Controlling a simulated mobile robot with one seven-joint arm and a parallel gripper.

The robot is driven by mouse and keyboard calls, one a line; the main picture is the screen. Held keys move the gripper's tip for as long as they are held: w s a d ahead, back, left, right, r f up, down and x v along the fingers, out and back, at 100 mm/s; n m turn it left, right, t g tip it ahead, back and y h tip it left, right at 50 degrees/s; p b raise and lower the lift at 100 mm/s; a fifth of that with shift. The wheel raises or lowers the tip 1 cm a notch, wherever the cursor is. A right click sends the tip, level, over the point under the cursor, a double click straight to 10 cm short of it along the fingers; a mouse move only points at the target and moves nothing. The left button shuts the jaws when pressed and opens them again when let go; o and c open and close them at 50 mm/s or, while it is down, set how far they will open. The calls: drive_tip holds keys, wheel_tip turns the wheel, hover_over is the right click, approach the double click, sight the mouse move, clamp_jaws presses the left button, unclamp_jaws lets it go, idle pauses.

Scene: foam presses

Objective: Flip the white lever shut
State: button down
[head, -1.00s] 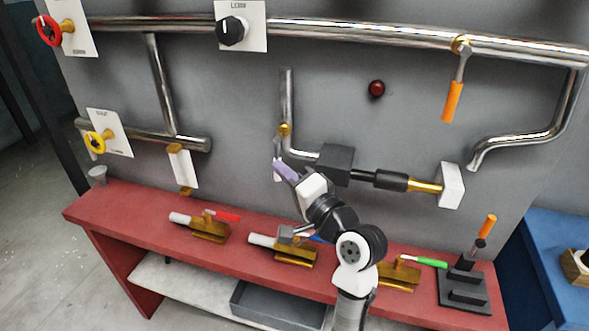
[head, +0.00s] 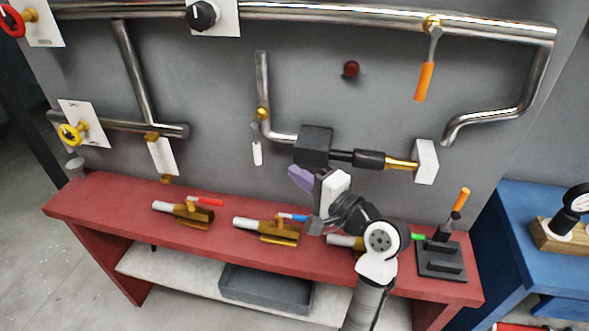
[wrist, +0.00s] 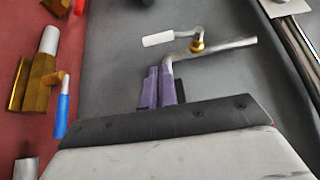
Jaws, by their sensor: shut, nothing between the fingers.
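The white lever (head: 257,153) hangs down from a small brass valve (head: 262,113) on the upright steel pipe (head: 261,78) on the grey wall. In the wrist view the white lever (wrist: 158,39) and brass valve (wrist: 197,46) lie beyond my fingertips, and the lever's grey stem is bent. My gripper (head: 298,178) is to the right of the lever and a little lower, just below a dark block. Its purple fingers (wrist: 160,88) are together, with nothing seen between them, and appear clear of the lever.
The red bench (head: 110,200) below carries valves with red (head: 205,201), blue (head: 293,217) and green handles. A dark block (head: 313,146) on the pipe is close above my gripper. An orange-handled valve (head: 425,80) hangs at upper right. The wall left of the lever is open.

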sight(257, 146)
drive_tip(key=p+x, duration=0.2)
drive_tip(key=x, duration=0.6)
drive_tip(key=shift+a+f, duration=0.1)
drive_tip(key=shift+f, duration=0.05)
